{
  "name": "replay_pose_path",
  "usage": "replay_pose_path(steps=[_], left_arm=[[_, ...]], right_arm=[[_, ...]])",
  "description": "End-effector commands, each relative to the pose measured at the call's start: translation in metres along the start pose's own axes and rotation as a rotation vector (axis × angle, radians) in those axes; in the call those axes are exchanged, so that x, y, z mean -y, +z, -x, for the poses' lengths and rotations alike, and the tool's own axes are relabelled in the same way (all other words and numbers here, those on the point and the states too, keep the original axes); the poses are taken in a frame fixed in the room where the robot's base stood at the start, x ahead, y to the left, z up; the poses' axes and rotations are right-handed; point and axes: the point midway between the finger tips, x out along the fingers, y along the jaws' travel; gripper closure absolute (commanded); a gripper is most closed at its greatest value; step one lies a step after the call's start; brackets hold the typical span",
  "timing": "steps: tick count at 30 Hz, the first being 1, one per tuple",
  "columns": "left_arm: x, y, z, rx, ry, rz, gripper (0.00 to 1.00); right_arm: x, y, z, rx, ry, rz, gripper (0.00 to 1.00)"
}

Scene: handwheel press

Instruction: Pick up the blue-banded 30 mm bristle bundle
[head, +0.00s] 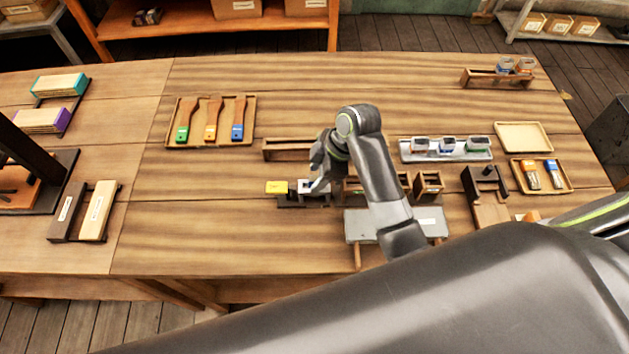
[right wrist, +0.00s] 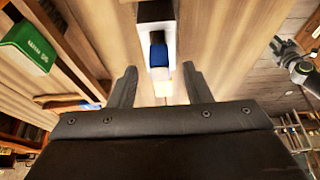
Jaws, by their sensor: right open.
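My right gripper (head: 319,178) is over the middle of the table, pointing down, and partly hides what is beneath it. In the right wrist view its two fingers (right wrist: 160,86) are apart with nothing gripped. A small blue-banded piece (right wrist: 158,54) with a dark end sits against a white block just beyond the fingertips, roughly centred between them; it looks like the bristle bundle, but its size mark is unreadable. In the head view a small white-and-blue piece (head: 306,186) stands beside a yellow block (head: 277,187) on a dark low stand (head: 290,203). My left gripper is out of view.
A tray (head: 190,143) of green, orange and blue brushes lies left. Wooden boxes (head: 428,184) and a grey stand (head: 358,228) are close by my right arm. A cup rack (head: 447,155) stands further right. The table's left-centre is clear.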

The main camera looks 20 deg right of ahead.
Motion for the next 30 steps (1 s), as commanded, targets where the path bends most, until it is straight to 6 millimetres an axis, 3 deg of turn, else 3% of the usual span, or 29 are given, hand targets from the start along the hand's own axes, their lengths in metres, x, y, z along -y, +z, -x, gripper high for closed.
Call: replay_pose_path(steps=[6,13,23,30], left_arm=[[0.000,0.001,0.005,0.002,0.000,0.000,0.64],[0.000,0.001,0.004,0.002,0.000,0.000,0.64],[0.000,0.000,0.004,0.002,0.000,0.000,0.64],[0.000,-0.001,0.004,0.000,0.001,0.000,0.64]], right_arm=[[0.000,0.000,-0.019,0.001,-0.001,0.001,0.55],[0.000,0.001,-0.021,0.001,0.001,0.001,0.55],[0.000,0.000,-0.020,0.001,0.001,0.001,0.99],[0.000,0.000,-0.020,0.000,0.001,0.001,1.00]])
